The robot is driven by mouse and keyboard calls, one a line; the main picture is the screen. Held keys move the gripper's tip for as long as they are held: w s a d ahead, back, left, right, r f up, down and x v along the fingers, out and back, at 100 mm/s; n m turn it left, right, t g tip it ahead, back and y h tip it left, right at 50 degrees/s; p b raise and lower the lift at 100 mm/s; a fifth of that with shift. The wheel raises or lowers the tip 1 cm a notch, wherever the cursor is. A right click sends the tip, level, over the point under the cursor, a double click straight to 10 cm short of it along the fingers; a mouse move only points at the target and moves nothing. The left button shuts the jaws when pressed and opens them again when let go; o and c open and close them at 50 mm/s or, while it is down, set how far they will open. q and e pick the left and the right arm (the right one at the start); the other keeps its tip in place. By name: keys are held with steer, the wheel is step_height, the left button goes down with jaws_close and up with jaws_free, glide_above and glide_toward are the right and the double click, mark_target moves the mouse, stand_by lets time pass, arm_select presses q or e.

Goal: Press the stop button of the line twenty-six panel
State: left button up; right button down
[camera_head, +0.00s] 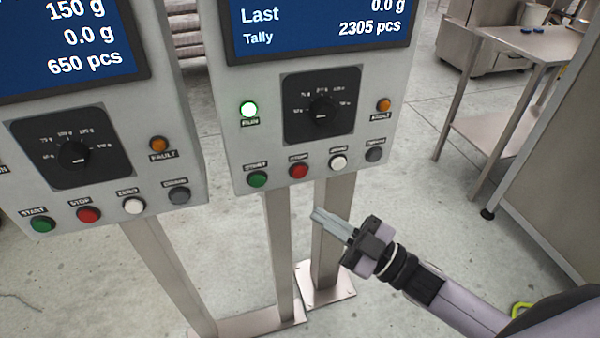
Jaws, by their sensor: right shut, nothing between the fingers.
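Two grey control panels on metal posts face me. The right panel (218,95) has a lit green run lamp (249,109), and its red stop button (299,171) sits between a green start button (258,179) and a white button (338,162). The left panel (185,130) has its own red stop button (88,215). No line number is readable on either panel. My right gripper (317,216) is shut and empty, below the right panel's button row and apart from it in the picture. My left gripper is not in view.
Each panel also has a black dial, an orange fault lamp and a dark grey button. Metal posts (282,260) stand on floor plates below them. A steel table (530,45) stands at the back right. Open concrete floor lies between.

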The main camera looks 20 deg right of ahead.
mark_target(300, 172)
steer(key=w+b, duration=0.3)
steer(key=w, duration=0.5)
steer(key=shift+a, duration=0.15)
stand_by(0.5)
steer(key=shift+w, duration=0.1)
stand_by(1.3)
steer(key=shift+w, duration=0.3)
steer(key=shift+w, duration=0.4)
stand_by(0.5)
stand_by(0.4)
steer(key=shift+s+p, duration=0.35)
steer(key=shift+s, duration=0.5)
